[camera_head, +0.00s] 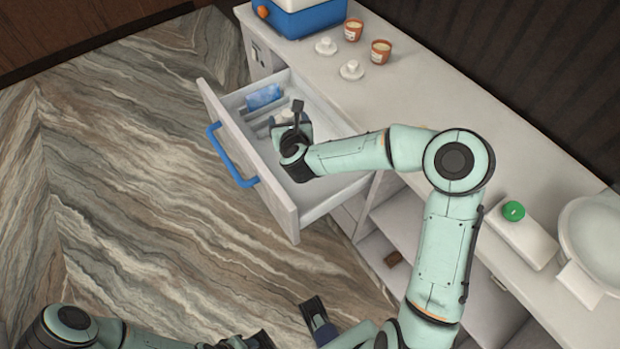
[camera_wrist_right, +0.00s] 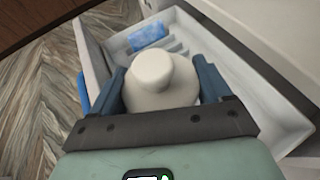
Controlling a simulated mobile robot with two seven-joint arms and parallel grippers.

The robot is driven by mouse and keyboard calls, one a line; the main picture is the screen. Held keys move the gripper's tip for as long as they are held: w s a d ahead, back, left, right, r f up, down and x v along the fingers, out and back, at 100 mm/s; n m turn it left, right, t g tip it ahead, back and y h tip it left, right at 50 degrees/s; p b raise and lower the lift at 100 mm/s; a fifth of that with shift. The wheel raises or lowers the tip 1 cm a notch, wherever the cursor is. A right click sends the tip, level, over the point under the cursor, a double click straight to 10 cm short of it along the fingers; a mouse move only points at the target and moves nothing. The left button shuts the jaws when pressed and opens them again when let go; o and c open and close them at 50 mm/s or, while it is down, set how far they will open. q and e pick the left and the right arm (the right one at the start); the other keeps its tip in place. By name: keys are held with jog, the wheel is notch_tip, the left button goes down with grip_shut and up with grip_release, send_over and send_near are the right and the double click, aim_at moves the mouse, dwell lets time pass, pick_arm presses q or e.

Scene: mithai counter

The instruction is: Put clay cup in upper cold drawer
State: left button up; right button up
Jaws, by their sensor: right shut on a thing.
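The upper drawer (camera_head: 317,205) under the counter is pulled open, with a blue handle on its front. My right gripper (camera_head: 289,124) is over the open drawer, shut on a white-lidded thing that appears to be the clay cup. The white knobbed lid (camera_wrist_right: 158,72) shows between the blue fingers in the right wrist view. The cup's clay body is hidden, and I cannot tell whether it touches the drawer floor. My left arm comes in at the bottom left; its gripper (camera_head: 290,328) is partly in view, its opening unclear.
A blue ice pack (camera_head: 265,96) lies in the drawer beside raised dividers. Clay cups (camera_head: 381,51) and loose white lids (camera_head: 351,70) stand on the counter (camera_head: 440,95) near a blue and white cooler (camera_head: 300,18). A white box with a green item (camera_head: 513,211) sits at right.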

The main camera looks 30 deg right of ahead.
jog(key=w+d+f+b, duration=0.1)
jog(key=w+d+b, duration=0.1)
jog(key=d+b, duration=0.15)
jog(key=f+b, duration=0.1)
jog(key=f, duration=0.5)
jog(key=d+f+b, duration=0.1)
jog(key=f, duration=0.6)
jog(key=f+b, duration=0.2)
jog(key=f, duration=0.4)
jog(key=shift+d+f, duration=0.2)
jog(key=shift+f, duration=0.2)
pick_arm(q)
jog(key=w+a+f+t, duration=0.1)
jog(key=w+f, duration=0.3)
jog(key=f, duration=0.4)
jog(key=shift+w+a+f+t+y, duration=0.25)
jog(key=shift+a+f+t+y, duration=0.05)
jog(key=shift+f+y, duration=0.1)
pick_arm(e)
jog(key=shift+f, duration=0.1)
jog(key=shift+f, duration=0.15)
jog(key=o, duration=1.1)
pick_arm(q)
jog(key=shift+w+f, duration=0.1)
